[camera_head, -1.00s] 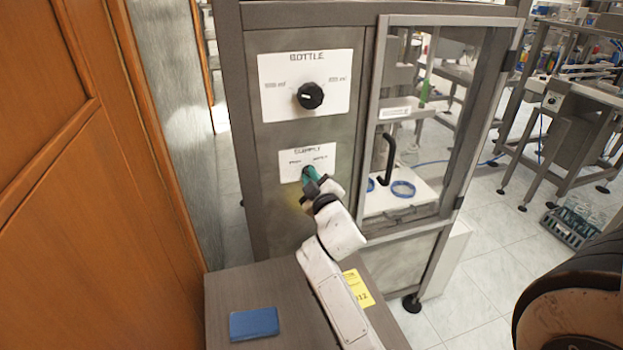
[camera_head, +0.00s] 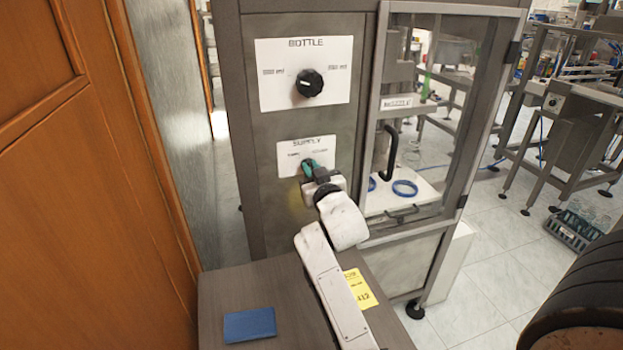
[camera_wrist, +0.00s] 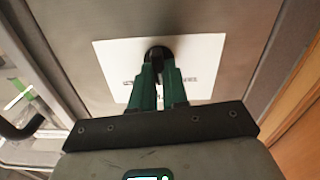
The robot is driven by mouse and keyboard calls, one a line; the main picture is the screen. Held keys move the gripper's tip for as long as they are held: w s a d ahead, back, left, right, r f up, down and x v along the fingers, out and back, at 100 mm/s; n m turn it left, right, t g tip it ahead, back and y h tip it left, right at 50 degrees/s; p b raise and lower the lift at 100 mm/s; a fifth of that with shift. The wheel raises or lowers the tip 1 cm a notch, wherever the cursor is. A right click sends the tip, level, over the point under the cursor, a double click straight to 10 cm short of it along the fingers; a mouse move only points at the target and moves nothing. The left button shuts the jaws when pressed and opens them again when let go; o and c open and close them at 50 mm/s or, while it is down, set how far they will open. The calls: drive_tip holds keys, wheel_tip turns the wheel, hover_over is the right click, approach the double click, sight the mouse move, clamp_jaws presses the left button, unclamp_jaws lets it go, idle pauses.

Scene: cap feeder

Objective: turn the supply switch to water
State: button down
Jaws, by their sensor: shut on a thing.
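The supply switch is a small dark knob (camera_wrist: 158,53) on a white plate marked SUPPLY (camera_head: 291,158), low on the grey cabinet front. My gripper (camera_head: 311,165) reaches up to that plate in the head view, and its green fingers cover most of the knob. In the wrist view my gripper (camera_wrist: 160,68) is shut on the knob, with a finger on each side. The plate also shows in the wrist view (camera_wrist: 207,55), with its lettering partly hidden. The knob's pointer is hidden, so I cannot tell which mark it faces.
Above is a BOTTLE plate (camera_head: 272,93) with a black knob (camera_head: 309,83). A glazed door with a black handle (camera_head: 388,153) is on the right. A grey surface (camera_head: 225,290) below bears a blue block (camera_head: 249,324). A wooden panel (camera_head: 95,190) stands close on the left.

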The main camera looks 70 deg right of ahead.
drive_tip(key=m+b, duration=0.3)
drive_tip(key=m, duration=0.2)
drive_tip(key=m+b, duration=0.3)
drive_tip(key=m, duration=0.2)
drive_tip(key=shift+s+d+f, duration=0.1)
drive_tip(key=shift+f, duration=0.1)
drive_tip(key=shift+m, duration=0.3)
drive_tip(key=c, duration=1.1)
unclamp_jaws()
drive_tip(key=shift+r, duration=0.1)
drive_tip(key=shift+c, duration=0.2)
drive_tip(key=b+v, duration=0.1)
drive_tip(key=v, duration=0.9)
drive_tip(key=shift+s+a+b, duration=0.25)
drive_tip(key=shift+s+b, duration=0.05)
drive_tip(key=shift+s, duration=0.05)
